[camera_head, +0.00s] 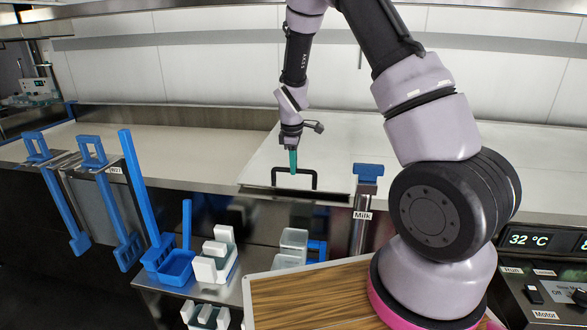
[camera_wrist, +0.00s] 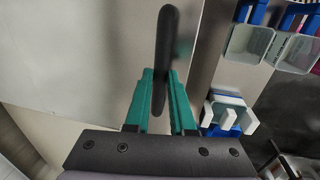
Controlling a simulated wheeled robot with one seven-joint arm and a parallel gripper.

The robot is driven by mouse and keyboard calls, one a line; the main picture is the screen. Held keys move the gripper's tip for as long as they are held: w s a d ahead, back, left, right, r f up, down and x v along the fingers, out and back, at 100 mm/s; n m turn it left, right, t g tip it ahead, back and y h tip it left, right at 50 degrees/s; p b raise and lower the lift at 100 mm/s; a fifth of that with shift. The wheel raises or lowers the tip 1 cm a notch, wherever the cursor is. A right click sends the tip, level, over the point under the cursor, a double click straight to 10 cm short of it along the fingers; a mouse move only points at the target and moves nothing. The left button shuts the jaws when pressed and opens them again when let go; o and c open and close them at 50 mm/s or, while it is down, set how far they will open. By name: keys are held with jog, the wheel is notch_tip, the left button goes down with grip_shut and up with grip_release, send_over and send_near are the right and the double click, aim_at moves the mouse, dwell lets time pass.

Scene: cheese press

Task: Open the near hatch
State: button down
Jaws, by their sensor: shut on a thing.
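The near hatch (camera_head: 330,140) is a pale flat panel in the vat top, with a dark front edge. A black loop handle (camera_head: 280,173) stands near that edge; in the wrist view the handle (camera_wrist: 166,28) appears as a dark upright bar. My gripper (camera_head: 293,168) comes down from above, its green fingers at the top bar of the handle. In the wrist view my gripper (camera_wrist: 160,78) has one finger on each side of the bar, shut on it. The front edge seems slightly proud of the counter; how far the hatch is raised is hard to tell.
A post labelled Milk with a blue top (camera_head: 367,172) stands right of the handle. Blue tools (camera_head: 65,205) hang at the left front. White moulds (camera_head: 215,255) and a blue tub (camera_head: 176,266) sit below on a metal shelf. A wooden board (camera_head: 300,300) lies in front.

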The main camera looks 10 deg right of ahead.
jog(key=w+d+r+g+y, duration=0.1)
jog(key=w+d+r, duration=0.1)
jog(key=w+r, duration=0.35)
jog(key=w+d+r+g, duration=0.1)
jog(key=w+r, duration=0.1)
jog(key=r, duration=0.7)
jog(key=w+d+r, duration=0.3)
jog(key=w+r, duration=0.1)
jog(key=w, duration=0.3)
jog(key=w+d+r, duration=0.3)
jog(key=w+r, duration=0.2)
jog(key=w, duration=0.2)
jog(key=shift+w+d+r, duration=0.2)
jog(key=shift+w+d, duration=0.05)
jog(key=shift+w, duration=0.05)
jog(key=shift+g, duration=0.3)
jog(key=c, duration=0.8)
grip_release()
jog(key=shift+w, duration=0.15)
jog(key=shift+o, duration=0.2)
jog(key=shift+a+r, duration=0.1)
